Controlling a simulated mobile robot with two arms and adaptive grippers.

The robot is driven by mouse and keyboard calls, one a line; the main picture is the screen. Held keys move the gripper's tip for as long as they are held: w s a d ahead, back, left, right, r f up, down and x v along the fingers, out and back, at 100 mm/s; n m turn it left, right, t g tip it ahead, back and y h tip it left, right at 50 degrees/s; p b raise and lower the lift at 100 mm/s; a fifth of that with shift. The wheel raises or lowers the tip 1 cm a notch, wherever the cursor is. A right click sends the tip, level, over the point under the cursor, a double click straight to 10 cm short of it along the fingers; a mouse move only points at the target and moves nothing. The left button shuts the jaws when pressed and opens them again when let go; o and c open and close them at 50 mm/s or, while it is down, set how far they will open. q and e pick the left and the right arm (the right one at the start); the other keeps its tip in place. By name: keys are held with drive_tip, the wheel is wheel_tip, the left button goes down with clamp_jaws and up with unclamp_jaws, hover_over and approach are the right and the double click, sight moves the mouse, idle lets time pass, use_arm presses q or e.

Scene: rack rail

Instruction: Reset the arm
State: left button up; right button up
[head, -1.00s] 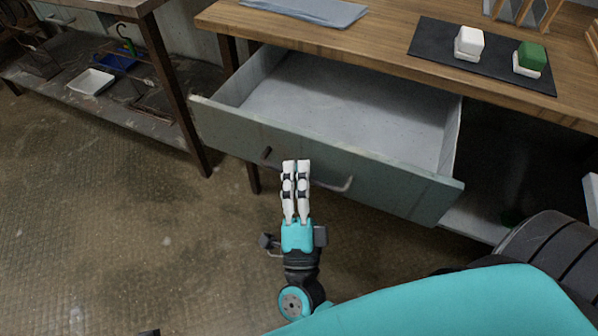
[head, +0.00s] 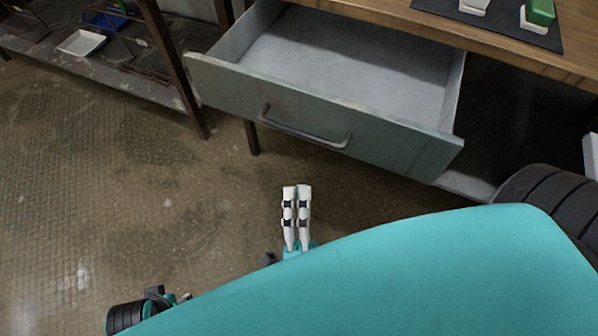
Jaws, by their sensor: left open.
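My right gripper (head: 297,215) is in the middle of the head view, over the floor in front of the open drawer (head: 325,112). Its two white fingers lie close together, pointing toward the drawer, with nothing between them. It is clear of the dark drawer handle (head: 305,132). My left gripper (head: 180,298) shows only in small part at the lower left. It is open, its fingers are mostly hidden, and I see nothing held in it. My large teal body part covers the lower right and hides the arm behind the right gripper.
The drawer is pulled out and empty, under a wooden worktop (head: 420,28). A black mat (head: 500,18) on top carries a white and a green block on white bases. A lower shelf at left holds a white tray (head: 82,43). The floor (head: 130,170) at left is clear.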

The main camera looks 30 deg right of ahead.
drive_tip(key=shift+s, duration=0.1)
idle(0.5)
